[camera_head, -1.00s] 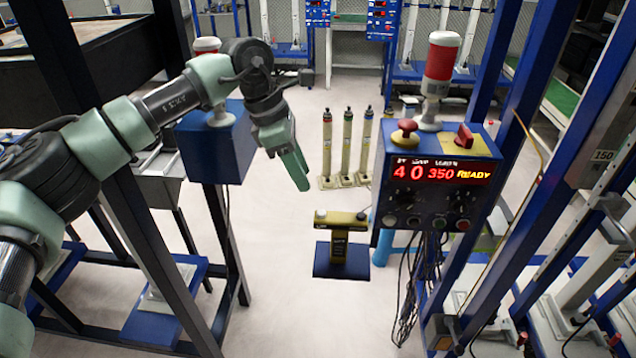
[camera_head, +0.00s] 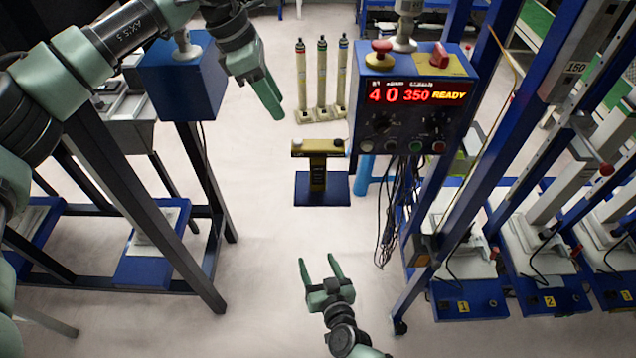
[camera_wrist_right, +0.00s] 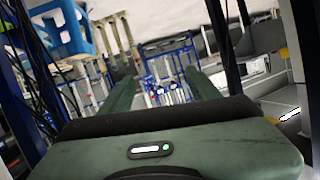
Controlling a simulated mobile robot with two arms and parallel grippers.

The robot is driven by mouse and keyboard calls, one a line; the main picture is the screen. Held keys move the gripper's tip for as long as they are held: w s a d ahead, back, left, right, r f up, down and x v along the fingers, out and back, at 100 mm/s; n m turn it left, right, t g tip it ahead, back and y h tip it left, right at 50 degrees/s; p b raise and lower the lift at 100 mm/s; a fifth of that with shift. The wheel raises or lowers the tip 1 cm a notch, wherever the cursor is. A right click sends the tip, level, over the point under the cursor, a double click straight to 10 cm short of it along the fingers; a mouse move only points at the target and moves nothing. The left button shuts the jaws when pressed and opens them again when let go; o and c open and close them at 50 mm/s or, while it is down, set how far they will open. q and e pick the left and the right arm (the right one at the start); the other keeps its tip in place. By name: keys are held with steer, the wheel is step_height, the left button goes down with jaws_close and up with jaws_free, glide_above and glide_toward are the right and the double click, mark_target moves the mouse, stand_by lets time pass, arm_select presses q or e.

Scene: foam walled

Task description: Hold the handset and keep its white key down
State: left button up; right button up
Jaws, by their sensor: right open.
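The handset (camera_head: 318,170) is a yellow T-shaped piece standing upright on a blue plate (camera_head: 338,190), in the middle of the head view. Its white key (camera_head: 297,144) is on the left end of its top bar, and a black knob (camera_head: 338,143) is on the right end. My left gripper (camera_head: 274,107) points down, above and left of the handset in the picture, apart from it; its fingers overlap from this side. My right gripper (camera_head: 320,262) is open and empty, below the handset in the picture. Its two spread fingers also show in the right wrist view (camera_wrist_right: 160,90).
A control box (camera_head: 410,110) with a red display reading "40 350 READY" stands right of the handset, with cables hanging below. Several posts (camera_head: 321,75) stand behind. A blue box (camera_head: 180,80) on a dark frame is at left. The floor (camera_head: 270,240) between is clear.

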mark_target(318, 166)
steer(key=w+a+r+m+t+h, duration=0.1)
steer(key=w+a+r+m+t, duration=0.15)
steer(key=r, duration=0.75)
steer(key=w+a+r+m+t+h, duration=0.1)
steer(key=w+a+r+m+t, duration=0.15)
steer(key=r, duration=0.75)
steer(key=d+r+n, duration=0.1)
steer(key=w+d+r+n+h, duration=0.1)
steer(key=d, duration=0.1)
steer(key=w+d+r+n+h, duration=0.1)
steer(key=shift+w+d+r+g, duration=0.15)
steer(key=shift+d+r+g, duration=0.15)
steer(key=shift+d+g, duration=0.1)
steer(key=shift+w+d+r+h, duration=0.15)
steer(key=shift+h, duration=0.15)
steer(key=shift+w, duration=0.25)
steer(key=w, duration=0.7)
steer(key=shift+w, duration=0.1)
steer(key=c, duration=1.3)
arm_select(q)
jaws_close()
arm_select(e)
jaws_close()
